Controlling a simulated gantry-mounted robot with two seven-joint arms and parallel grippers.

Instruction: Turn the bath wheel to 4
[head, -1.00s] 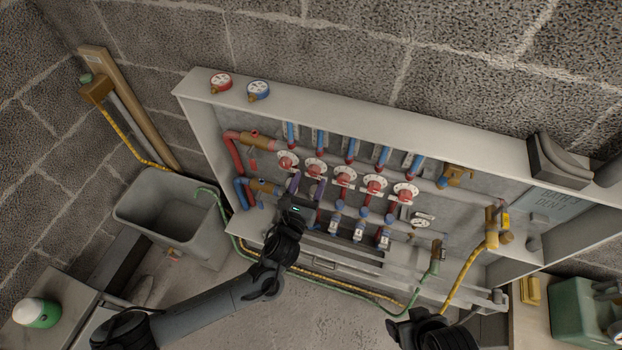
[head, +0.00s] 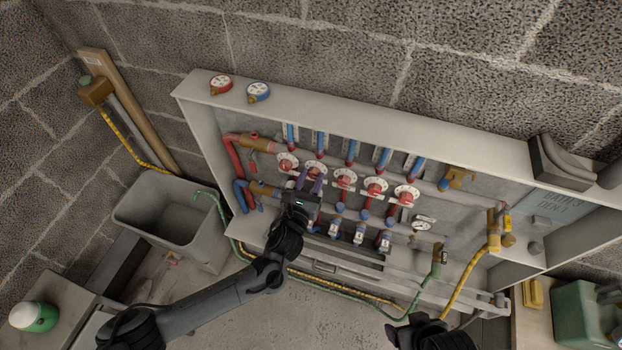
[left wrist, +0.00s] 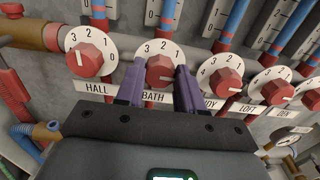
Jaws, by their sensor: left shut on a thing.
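The red bath wheel (left wrist: 160,70) is on a white numbered dial above the BATH label (left wrist: 153,97) in the left wrist view; 3, 2 and 1 show along the dial's top. It is second from left in the head view's row (head: 315,168). My left gripper (left wrist: 158,80) has its purple fingers on either side of this wheel and is shut on it. The fingers hide the dial's sides, and I cannot read the wheel's setting surely. My left gripper also shows in the head view (head: 309,181). My right gripper (head: 418,332) is partly in view at the bottom, its fingers unclear.
The hall wheel (left wrist: 88,58) is close on the left and the third wheel (left wrist: 224,84) close on the right. Blue-capped valves (head: 334,228) stand below the row. A yellow hose (head: 464,290) and green hose (head: 432,280) hang at the cabinet's right.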

